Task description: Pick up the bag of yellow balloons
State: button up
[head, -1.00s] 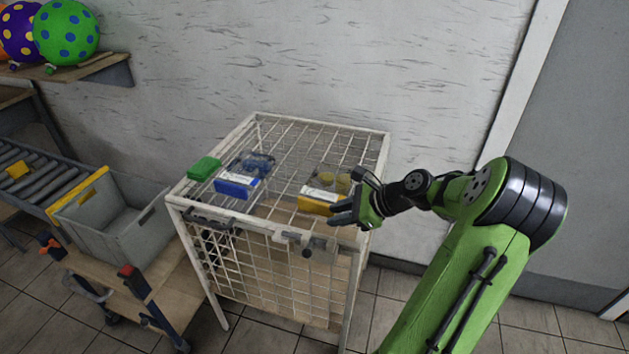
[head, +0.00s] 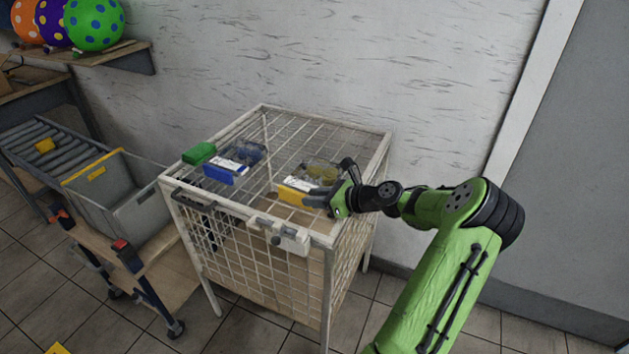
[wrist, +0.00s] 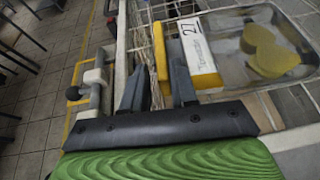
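The bag of yellow balloons (head: 322,170) lies on top of the white wire cage (head: 262,108). It is a clear pack with a yellow header (head: 289,196) and a white label. In the wrist view, the yellow balloons (wrist: 268,45) show through the clear plastic on the right, and the yellow header (wrist: 160,55) shows at the fingers. My gripper (head: 312,197) is at the front right end of the header. In the wrist view, my gripper (wrist: 156,62) has its two dark fingers apart, with the header's edge near and between their tips. I cannot see contact on both sides.
A bag with a blue header (head: 225,174) and a green-edged pack (head: 199,153) lie on the cage, left of the yellow one. A grey crate (head: 140,212) stands on a cart at left, beside a roller conveyor (head: 60,160). A wall stands behind the cage.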

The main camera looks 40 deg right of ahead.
aim_at(301, 194)
jog(key=b+x, duration=0.1)
jog(key=x, duration=0.4)
jog(key=shift+w+d, duration=0.1)
jog(key=shift+r, duration=0.15)
jog(key=shift+c, duration=0.2)
grip_shut()
notch_tip(301, 194, up, 10)
jog(key=p, duration=0.3)
